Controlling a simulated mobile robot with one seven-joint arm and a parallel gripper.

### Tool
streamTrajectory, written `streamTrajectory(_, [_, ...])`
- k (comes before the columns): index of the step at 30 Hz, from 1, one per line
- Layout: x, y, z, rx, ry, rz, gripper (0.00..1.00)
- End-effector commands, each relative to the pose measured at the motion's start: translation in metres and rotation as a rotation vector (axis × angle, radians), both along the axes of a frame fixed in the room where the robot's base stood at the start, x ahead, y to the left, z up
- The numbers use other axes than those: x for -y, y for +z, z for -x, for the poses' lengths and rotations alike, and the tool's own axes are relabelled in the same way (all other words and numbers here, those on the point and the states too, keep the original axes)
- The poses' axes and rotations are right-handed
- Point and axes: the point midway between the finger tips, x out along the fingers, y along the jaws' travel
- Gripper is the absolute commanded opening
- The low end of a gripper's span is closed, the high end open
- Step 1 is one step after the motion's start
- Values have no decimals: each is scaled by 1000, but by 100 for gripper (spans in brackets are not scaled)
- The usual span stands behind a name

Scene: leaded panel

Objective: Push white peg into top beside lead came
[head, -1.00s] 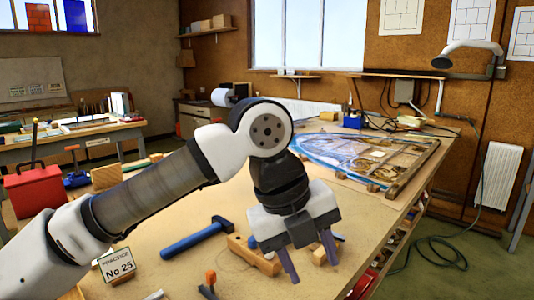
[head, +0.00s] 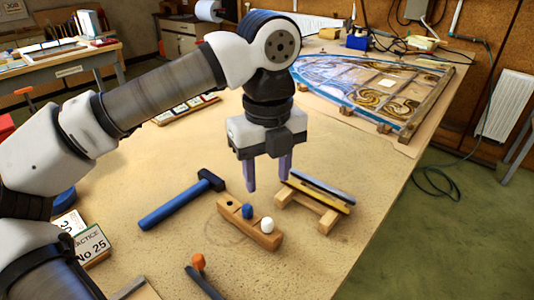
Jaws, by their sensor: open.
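A white peg (head: 267,225) stands in the right end of a small wooden block (head: 235,222) on the bench. A blue peg (head: 248,211) stands beside it in the block, and a dark hole shows at the block's left end. The leaded panel (head: 345,88) lies farther back on the bench; dark came lines cross it, but single cames are too small to tell apart clearly. My gripper (head: 268,187) points down, open and empty, above and just behind the block. Its two purple fingers are apart and appear clear of the pegs.
A blue-handled hammer (head: 180,205) lies left of the block. A wooden stand with long strips (head: 318,192) is close on the right. Bare bench (head: 330,145) separates the stand and panel.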

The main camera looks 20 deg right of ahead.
Motion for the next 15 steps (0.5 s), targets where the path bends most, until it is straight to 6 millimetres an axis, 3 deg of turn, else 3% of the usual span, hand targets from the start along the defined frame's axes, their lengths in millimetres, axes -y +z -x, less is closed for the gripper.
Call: streamTrajectory(15, [0,-95,1,-4,-1,2,46])
